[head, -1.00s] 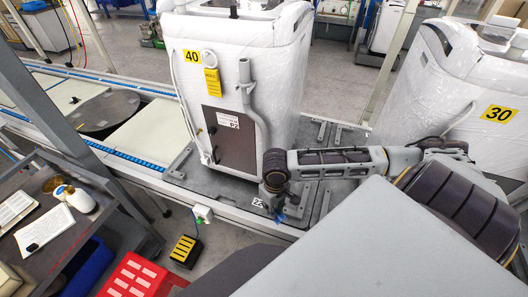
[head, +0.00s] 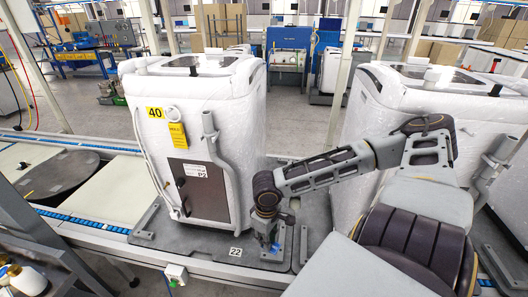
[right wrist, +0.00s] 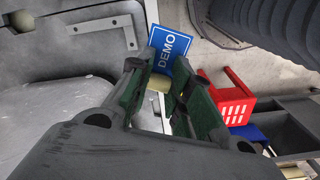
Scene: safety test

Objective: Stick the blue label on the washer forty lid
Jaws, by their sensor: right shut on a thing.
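Washer forty (head: 210,140) is the white, film-wrapped machine with a yellow "40" tag, standing left of centre in the head view. Its lid (head: 192,64) is on top, flat and dark-centred with a pale rim, and looks closed. My right gripper (head: 272,243) is low beside the washer's front right corner, far below the lid. It is shut on the blue label (right wrist: 170,47), which reads "DEMO" in the right wrist view. The label sticks out past the fingertips. In the head view only a small blue bit of it shows. My left gripper is not in view.
A second wrapped washer (head: 365,110) stands to the right, behind my right arm. A grey hose (head: 211,135) runs down washer forty's front. Washer forty stands on a dark pallet (head: 150,228) on the conveyor line. A red crate (right wrist: 230,97) shows in the right wrist view.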

